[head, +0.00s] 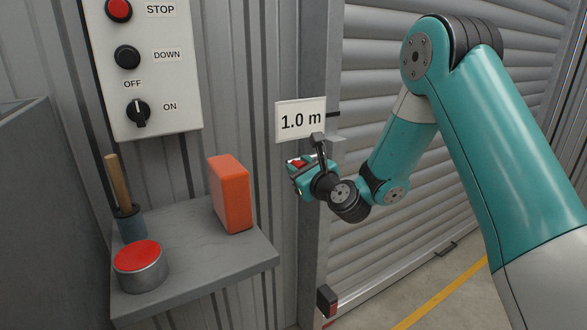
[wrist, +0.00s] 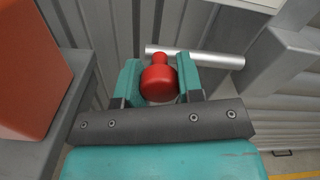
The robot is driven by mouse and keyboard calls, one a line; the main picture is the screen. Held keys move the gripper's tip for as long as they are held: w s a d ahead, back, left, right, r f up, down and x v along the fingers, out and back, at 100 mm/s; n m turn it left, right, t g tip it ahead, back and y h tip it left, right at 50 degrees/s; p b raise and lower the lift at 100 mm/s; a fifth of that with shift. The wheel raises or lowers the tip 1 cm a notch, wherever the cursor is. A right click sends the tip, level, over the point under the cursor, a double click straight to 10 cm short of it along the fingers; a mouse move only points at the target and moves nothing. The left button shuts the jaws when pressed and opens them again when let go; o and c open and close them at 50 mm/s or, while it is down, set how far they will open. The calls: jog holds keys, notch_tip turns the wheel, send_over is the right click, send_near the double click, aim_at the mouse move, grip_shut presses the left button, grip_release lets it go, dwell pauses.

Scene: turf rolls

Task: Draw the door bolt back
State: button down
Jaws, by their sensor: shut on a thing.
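The bolt (wrist: 215,58) is a silver rod lying crosswise in the wrist view, with a red knob (wrist: 158,82) near its left end. My gripper (head: 299,165) is at the door post below the 1.0 m sign in the head view. In the wrist view its two teal fingers are on either side of the red knob and shut on it. The rod's right end meets a grey block (wrist: 284,60); I cannot tell how far it goes in. In the head view my gripper hides most of the bolt. The grey slatted door (head: 375,75) is down.
A grey shelf (head: 190,275) at the left holds an orange block (head: 231,195), a red-topped tin (head: 139,266) and a wooden-handled tool in a cup (head: 120,190). A control panel (head: 145,70) hangs above. The 1.0 m sign (head: 300,120) is just above my gripper.

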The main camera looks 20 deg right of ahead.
jog(key=shift+a, duration=0.2)
jog(key=c, duration=0.8)
grip_release()
jog(key=shift+a, duration=0.2)
jog(key=shift+o, duration=0.2)
jog(key=shift+d, duration=0.15)
jog(key=shift+s, duration=0.1)
